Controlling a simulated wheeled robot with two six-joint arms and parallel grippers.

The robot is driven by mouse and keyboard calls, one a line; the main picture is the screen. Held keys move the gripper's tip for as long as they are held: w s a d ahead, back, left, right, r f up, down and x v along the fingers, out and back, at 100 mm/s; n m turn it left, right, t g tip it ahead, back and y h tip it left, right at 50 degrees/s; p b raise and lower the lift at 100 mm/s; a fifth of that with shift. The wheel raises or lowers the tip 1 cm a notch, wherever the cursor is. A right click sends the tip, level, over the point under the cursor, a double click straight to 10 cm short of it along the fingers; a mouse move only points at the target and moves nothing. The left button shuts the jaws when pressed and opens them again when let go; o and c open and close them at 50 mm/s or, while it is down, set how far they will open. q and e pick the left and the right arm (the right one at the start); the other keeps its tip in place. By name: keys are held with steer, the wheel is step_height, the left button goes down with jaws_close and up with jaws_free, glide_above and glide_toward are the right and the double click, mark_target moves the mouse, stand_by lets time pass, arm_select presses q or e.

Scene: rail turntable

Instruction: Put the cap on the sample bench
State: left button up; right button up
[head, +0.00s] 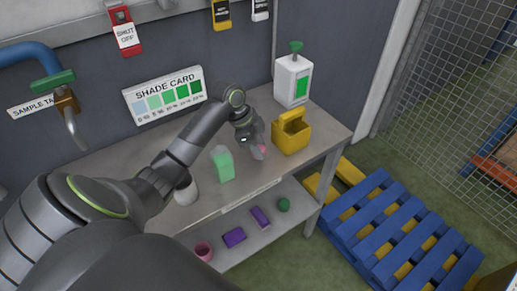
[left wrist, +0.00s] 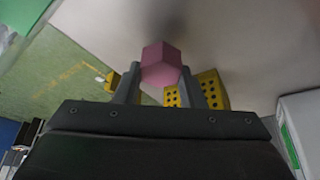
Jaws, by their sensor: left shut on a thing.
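A pink, faceted cap (head: 262,148) is held between the fingertips of my left gripper (head: 256,147). The cap also shows in the left wrist view (left wrist: 160,65), with a grey finger on each side of it. The gripper is shut on it. In the head view the cap appears over the grey sample bench (head: 285,182), between the green bottle and the yellow caddy. I cannot tell whether it touches the bench top. My right gripper is not in view.
A pale green bottle (head: 223,165) stands left of the gripper. A yellow caddy (head: 291,134) and a white pump dispenser (head: 292,80) stand to the right. A white container (head: 187,192) is near my arm. The lower shelf (head: 262,232) holds small items. A blue pallet (head: 385,228) lies right.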

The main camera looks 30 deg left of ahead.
arm_select(q)
steer(key=shift+f, duration=0.95)
steer(key=o, duration=1.1)
steer(key=shift+f, duration=0.1)
steer(key=shift+r, duration=0.2)
steer(key=b+v, duration=0.1)
steer(key=v, duration=1.1)
steer(key=shift+b, duration=0.3)
steer(key=shift+d, duration=0.1)
